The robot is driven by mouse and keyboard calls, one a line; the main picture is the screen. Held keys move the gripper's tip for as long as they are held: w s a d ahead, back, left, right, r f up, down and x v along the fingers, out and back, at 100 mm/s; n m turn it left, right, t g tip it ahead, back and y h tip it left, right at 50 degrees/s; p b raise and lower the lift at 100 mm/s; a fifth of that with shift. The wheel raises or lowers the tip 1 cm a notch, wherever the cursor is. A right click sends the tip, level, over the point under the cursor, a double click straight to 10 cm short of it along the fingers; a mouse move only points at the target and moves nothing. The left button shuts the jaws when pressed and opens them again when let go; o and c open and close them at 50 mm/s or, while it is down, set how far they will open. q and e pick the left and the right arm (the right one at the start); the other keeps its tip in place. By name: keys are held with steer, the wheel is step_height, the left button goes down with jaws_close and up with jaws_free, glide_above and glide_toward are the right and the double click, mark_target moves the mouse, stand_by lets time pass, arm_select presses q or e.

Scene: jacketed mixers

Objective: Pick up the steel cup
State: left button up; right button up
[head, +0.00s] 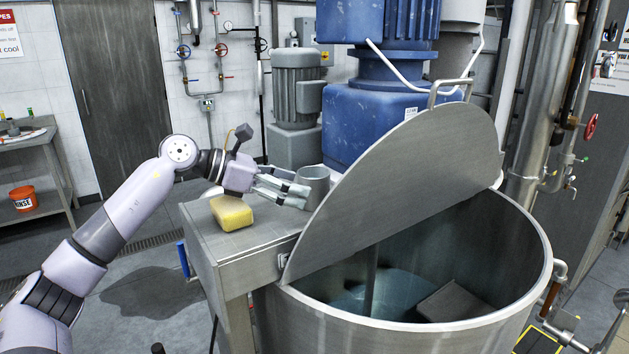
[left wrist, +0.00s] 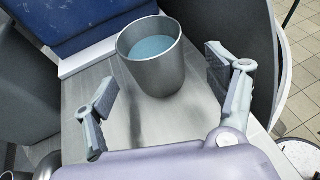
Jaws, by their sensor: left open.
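The steel cup (head: 313,184) stands upright on the small metal side table (head: 245,246) beside the big mixer. In the left wrist view the cup (left wrist: 152,72) shows bluish liquid or a blue inside, between and beyond my fingers. My left gripper (head: 295,195) reaches in from the left, its fingertips close to the cup. In the left wrist view my left gripper (left wrist: 165,90) is open, with a finger to each side and a gap to the cup. My right gripper is in neither view.
A yellow sponge (head: 231,212) lies on the side table beneath my left wrist. The mixer's raised half lid (head: 400,175) rises just right of the cup, above the open steel vat (head: 540,255). A blue motor housing (head: 360,120) stands behind. An orange bucket (head: 23,198) is far left.

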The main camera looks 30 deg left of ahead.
mark_target(313, 190)
arm_select(q)
steer(key=shift+w+d, duration=0.1)
steer(key=shift+w+d+f+p, duration=0.15)
steer(key=shift+w+p, duration=0.1)
steer(key=shift+p, duration=0.25)
steer(key=p+x, duration=0.3)
steer(key=x, duration=0.1)
steer(key=shift+w, duration=0.25)
steer(key=shift+w+f, duration=0.1)
steer(key=shift+f, duration=0.1)
steer(key=c, duration=1.2)
steer(key=shift+c, duration=1.5)
